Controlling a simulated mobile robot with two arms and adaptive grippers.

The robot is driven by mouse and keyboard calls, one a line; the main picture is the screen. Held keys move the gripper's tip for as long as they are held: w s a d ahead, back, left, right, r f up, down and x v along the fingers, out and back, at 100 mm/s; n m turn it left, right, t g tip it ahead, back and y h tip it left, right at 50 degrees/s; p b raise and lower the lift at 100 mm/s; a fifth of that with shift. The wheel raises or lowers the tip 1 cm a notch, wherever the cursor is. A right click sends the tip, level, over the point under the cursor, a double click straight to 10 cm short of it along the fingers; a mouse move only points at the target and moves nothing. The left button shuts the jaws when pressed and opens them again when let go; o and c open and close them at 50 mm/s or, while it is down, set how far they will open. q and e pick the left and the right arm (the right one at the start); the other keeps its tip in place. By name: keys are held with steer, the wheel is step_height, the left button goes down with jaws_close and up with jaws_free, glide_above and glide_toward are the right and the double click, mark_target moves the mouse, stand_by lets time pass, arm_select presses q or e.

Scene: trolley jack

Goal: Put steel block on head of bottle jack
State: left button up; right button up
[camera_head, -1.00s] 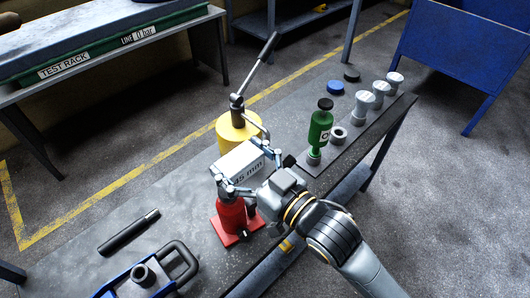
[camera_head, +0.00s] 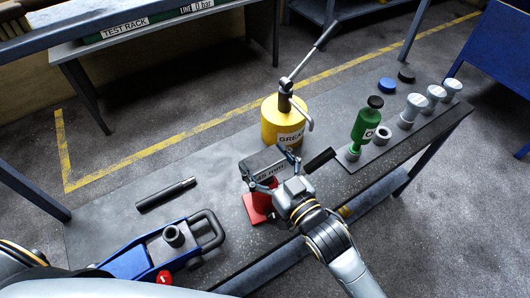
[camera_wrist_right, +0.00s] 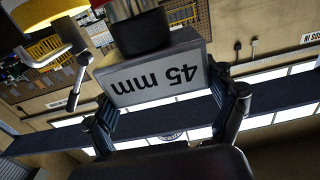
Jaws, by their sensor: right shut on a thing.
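The steel block (camera_head: 262,160), marked "45 mm", is grey and box-shaped. My right gripper (camera_head: 276,170) is shut on it; in the right wrist view the block (camera_wrist_right: 160,78) sits between the two fingers. The red bottle jack (camera_head: 258,207) stands on the bench below the block, partly hidden by the block and gripper. A dark cylinder (camera_wrist_right: 143,32) shows against the block in the right wrist view. My left gripper is out of view.
A yellow grease can (camera_head: 283,128) with a lever pump stands behind the block. A green bottle (camera_head: 364,128) and several grey pieces stand on the right. A blue trolley jack (camera_head: 135,262) and a black bar (camera_head: 166,194) lie on the left.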

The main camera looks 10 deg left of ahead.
steer(key=shift+r, duration=0.35)
steer(key=shift+f, duration=0.15)
steer(key=o, duration=1.7)
steer(key=shift+f, duration=0.3)
steer(key=shift+s, duration=0.1)
steer(key=shift+r, duration=0.2)
steer(key=shift+s+d+f, duration=0.15)
steer(key=shift+s+d, duration=0.05)
steer(key=b+v, duration=0.2)
steer(key=v, duration=0.9)
steer(key=shift+s+d+b, duration=0.1)
steer(key=shift+d+b, duration=0.05)
steer(key=shift+b, duration=0.25)
